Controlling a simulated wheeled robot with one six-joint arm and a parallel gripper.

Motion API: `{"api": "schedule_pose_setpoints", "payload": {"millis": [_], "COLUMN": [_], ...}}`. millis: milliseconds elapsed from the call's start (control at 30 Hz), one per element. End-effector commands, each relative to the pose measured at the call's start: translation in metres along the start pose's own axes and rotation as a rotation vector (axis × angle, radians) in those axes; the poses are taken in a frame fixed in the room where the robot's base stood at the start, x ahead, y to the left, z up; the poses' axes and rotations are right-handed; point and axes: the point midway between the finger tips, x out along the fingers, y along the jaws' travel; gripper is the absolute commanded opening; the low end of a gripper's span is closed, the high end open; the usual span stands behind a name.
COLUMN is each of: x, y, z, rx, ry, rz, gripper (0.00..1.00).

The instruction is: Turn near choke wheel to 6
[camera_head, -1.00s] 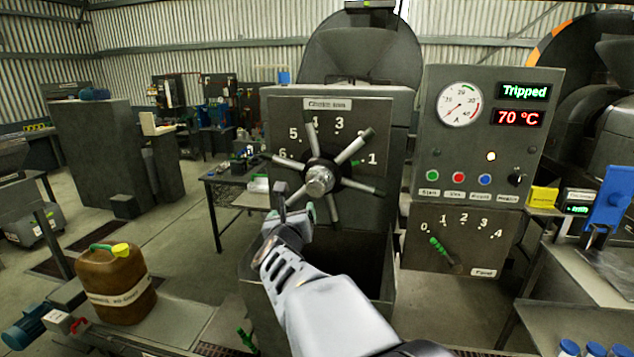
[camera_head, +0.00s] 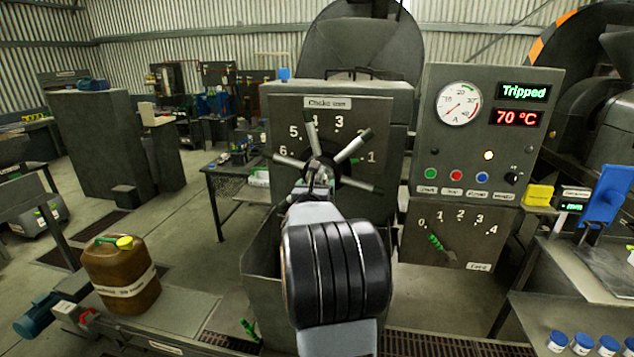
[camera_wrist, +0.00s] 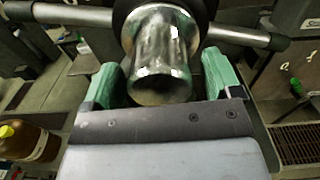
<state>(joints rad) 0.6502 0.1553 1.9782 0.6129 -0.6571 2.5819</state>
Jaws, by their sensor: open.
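The choke wheel (camera_head: 352,151) is a dark hub with several metal spokes on a grey panel labelled "Choke mm".
A control box (camera_head: 480,135) to the right reads "Tripped" and 70 °C. Below it is a feed lever dial (camera_head: 455,235). A brown jerrycan (camera_head: 122,275) stands on a low bench at the left. Blue-capped bottles (camera_head: 582,342) stand at lower right.

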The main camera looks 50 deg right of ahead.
Motion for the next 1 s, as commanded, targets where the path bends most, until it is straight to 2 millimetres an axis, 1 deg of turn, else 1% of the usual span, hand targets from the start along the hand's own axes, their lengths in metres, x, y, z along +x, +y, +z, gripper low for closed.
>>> {"api": "schedule_pose_setpoints", "payload": {"millis": [100,200,467,567,1000], "x": [0.0075,0.0103,0.0108,0.0107,0.0105], "y": [-0.0004,-0.0004,-0.0003,-0.0002,-0.0002], "z": [0.0003,-0.0003,-0.0007,-0.0006,-0.0005], "rx": [-0.002,-0.002,-0.002,-0.002,-0.002], "ry": [0.001,0.001,0.000,0.000,0.000], "rz": [0.000,0.000,0.000,0.000,0.000], "gripper": [0.84,0.84,0.84,0.76,0.34]}}
